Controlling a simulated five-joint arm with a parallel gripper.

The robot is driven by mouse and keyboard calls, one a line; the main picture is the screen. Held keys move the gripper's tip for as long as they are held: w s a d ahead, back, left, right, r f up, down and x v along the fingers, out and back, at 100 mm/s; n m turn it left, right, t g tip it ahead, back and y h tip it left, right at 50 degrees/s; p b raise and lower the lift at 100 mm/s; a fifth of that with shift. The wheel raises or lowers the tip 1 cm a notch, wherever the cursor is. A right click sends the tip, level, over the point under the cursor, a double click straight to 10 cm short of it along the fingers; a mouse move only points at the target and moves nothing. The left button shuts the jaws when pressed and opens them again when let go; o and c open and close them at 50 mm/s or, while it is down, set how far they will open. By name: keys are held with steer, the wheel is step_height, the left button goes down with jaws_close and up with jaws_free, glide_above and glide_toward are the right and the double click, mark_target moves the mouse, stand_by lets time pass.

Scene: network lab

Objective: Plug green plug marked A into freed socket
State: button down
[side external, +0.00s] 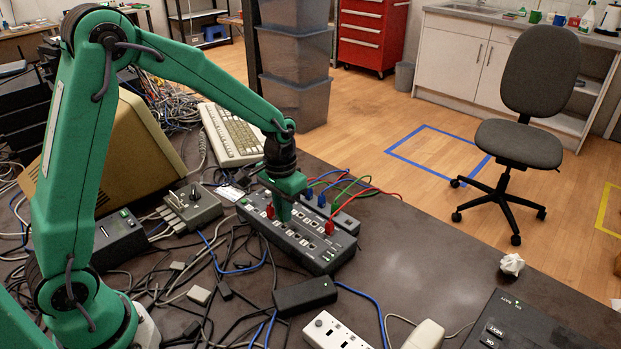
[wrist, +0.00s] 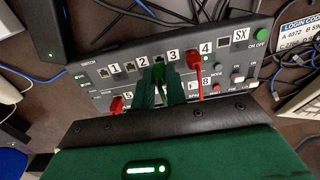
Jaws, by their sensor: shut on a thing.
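My gripper (wrist: 160,88) is shut on a green plug (wrist: 161,71) in the wrist view. The plug appears over the upper row of the grey switch (wrist: 90,60), by socket 3 (wrist: 158,59). I cannot tell whether it is in the socket, and no letter A is readable on it. Sockets 1 (wrist: 102,73) and 2 (wrist: 131,67) look empty. In the side external view my gripper (side external: 284,216) is low over the switch (side external: 300,248), and its fingers hide the plug.
Red plugs sit at socket 4 (wrist: 193,66) and at the lower left (wrist: 115,103). A smaller box with blue plugs (side external: 321,200) stands behind the switch. Cables clutter the table left of and in front of the switch. A keyboard (side external: 230,135) lies behind. The right tabletop has free room.

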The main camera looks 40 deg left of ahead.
steer(key=c, duration=2)
jaws_free()
jaws_close()
steer(key=shift+f, duration=0.9)
steer(key=o, duration=0.7)
jaws_free()
steer(key=shift+c, duration=0.2)
steer(key=shift+r, duration=0.1)
